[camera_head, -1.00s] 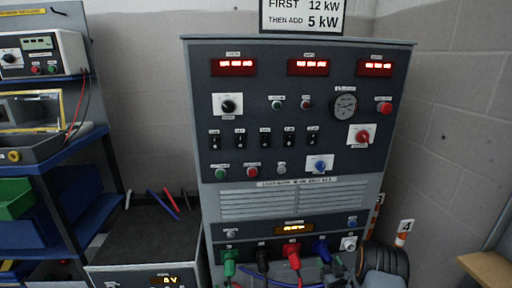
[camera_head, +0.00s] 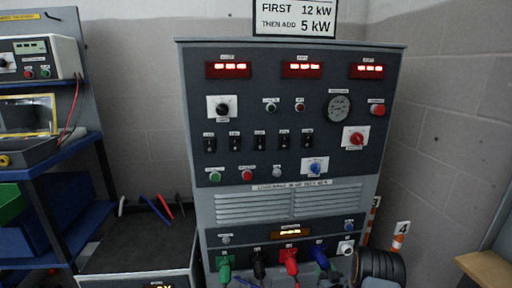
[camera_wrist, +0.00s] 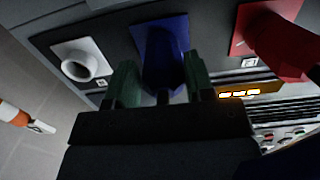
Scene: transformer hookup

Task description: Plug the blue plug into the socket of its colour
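The blue plug (camera_head: 320,257) is at the blue socket, fourth from the left in the bottom row of the panel. In the wrist view the blue plug (camera_wrist: 163,72) stands against the blue socket plate (camera_wrist: 178,30), in line with it; how deep it sits is hidden. My gripper (camera_wrist: 160,82) has its green fingers on both sides of the plug, close against it, and appears shut on it. In the head view the gripper (camera_head: 337,265) is partly visible just below and right of the plug.
A red plug (camera_head: 291,262) is beside the blue one, then a black plug (camera_head: 259,264) and a green plug (camera_head: 224,268). A white socket (camera_head: 345,248) on the right is empty. A dark coil (camera_head: 380,266) and numbered posts (camera_head: 399,236) stand at the right.

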